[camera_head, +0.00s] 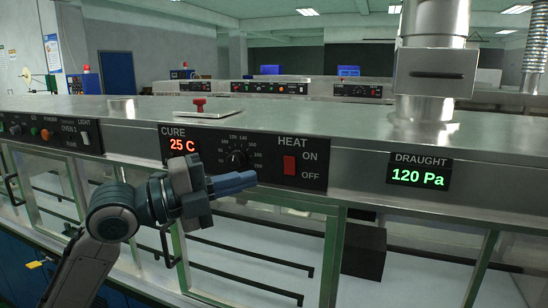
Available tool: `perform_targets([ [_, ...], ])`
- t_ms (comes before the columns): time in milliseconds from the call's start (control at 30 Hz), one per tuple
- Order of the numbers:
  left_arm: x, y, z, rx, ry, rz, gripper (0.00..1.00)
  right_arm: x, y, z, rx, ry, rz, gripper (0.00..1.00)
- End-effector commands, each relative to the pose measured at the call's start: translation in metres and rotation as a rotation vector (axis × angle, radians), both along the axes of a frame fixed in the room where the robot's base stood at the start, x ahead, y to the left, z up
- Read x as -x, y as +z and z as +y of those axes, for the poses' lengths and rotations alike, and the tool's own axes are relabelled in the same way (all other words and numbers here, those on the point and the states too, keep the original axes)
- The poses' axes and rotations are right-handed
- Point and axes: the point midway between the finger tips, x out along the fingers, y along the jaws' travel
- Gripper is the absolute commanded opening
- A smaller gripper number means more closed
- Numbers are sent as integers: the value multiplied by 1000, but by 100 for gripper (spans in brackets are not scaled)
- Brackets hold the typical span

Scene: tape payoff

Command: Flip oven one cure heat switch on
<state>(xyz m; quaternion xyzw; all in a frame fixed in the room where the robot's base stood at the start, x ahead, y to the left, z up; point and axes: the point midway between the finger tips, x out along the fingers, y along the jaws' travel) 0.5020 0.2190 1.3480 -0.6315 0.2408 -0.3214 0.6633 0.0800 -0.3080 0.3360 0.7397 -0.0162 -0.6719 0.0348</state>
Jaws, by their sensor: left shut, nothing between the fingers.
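The red heat switch (290,165) sits on the black cure panel (208,153), between the word HEAT and the labels ON and OFF to its right. I cannot tell its rocker position for sure. The panel also has a red 25 C readout (182,146) and a black temperature dial (236,158). My left gripper (250,180) comes in from the left, shut and empty. Its blue-grey fingers point right, below the dial and left of and slightly below the switch. The gap in depth to the panel is hard to tell. My right gripper is not in view.
A draught readout (419,171) shows 120 Pa on the right. A left control panel (50,132) carries buttons and a light switch. A thick metal duct (430,70) rises from the steel top. Glass doors with black handles (245,285) lie below the panel.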

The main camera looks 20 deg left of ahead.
Motion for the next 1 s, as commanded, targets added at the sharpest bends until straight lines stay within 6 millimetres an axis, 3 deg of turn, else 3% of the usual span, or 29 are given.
perform_targets([
  [567,-31,7,-35,5,-3,2,0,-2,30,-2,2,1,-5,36],
  [800,-63,11,-35,2,0,4,0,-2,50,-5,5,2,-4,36],
  [1000,-71,9,-35,1,0,1,0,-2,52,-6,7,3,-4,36],
])
